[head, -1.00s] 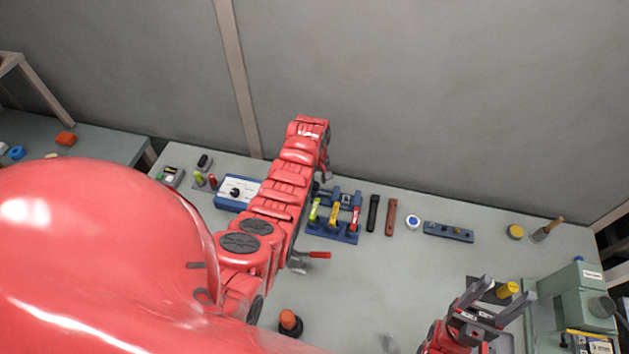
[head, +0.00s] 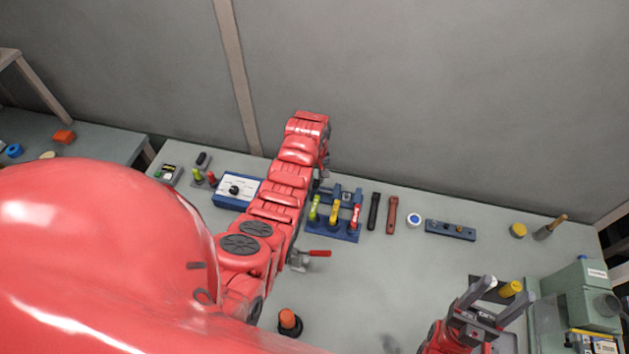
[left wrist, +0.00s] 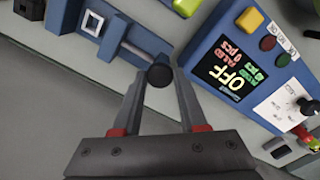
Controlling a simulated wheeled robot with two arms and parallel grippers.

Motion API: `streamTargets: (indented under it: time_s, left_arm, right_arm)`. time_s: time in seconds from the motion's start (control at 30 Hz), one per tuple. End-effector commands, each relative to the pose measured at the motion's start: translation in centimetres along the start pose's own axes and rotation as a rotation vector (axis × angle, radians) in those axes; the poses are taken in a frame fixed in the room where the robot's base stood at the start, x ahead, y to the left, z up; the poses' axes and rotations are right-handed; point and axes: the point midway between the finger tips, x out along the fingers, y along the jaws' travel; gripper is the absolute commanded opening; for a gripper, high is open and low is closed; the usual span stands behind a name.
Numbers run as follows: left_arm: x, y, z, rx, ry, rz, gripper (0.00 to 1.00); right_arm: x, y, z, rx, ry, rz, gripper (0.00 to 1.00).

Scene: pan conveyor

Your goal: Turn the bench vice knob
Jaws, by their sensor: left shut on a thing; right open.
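The blue bench vice (head: 347,194) stands near the back of the bench, partly hidden behind my left arm in the head view. In the left wrist view the vice (left wrist: 118,42) lies at the upper left, with its round black knob (left wrist: 159,75) at its near end. My left gripper (left wrist: 161,78) has its two fingers closed on the knob, one on each side. In the head view my left wrist hangs beside the vice, and the fingers are hidden there. My right gripper (head: 507,287) is open and empty above the bench's right part.
A blue control box (left wrist: 240,70) with a lit screen sits right beside my left gripper. A rack with coloured handles (head: 333,230) stands in front of the vice. A red-handled valve (head: 318,253) is close to my left arm. A green machine (head: 578,295) stands at the right.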

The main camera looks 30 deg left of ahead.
Motion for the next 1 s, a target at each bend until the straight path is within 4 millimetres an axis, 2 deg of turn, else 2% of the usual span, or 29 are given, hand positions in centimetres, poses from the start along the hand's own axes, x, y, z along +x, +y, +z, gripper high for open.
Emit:
streamTargets:
  time_s: [0.03, 0.5, 0.7, 1.0]
  left_arm:
    - [0.6, 0.1, -0.1, 0.030, 0.003, 0.003, 0.00]
    - [0.7, 0.0, 0.0, 0.459, 0.001, 0.000, 0.00]
    - [0.4, 0.1, 0.0, 0.649, 0.002, 0.001, 0.00]
    - [0.1, 0.0, 0.0, 0.933, 0.000, 0.000, 0.00]
  right_arm:
    - [-1.0, -0.1, 0.2, 0.000, 0.000, 0.000, 0.64]
    - [-6.7, -0.3, 1.1, 0.000, 0.000, 0.000, 0.64]
    - [-7.9, -0.4, 1.3, 0.000, 0.000, 0.000, 0.64]
    - [-8.2, -0.4, 1.4, 0.000, 0.000, 0.000, 0.64]
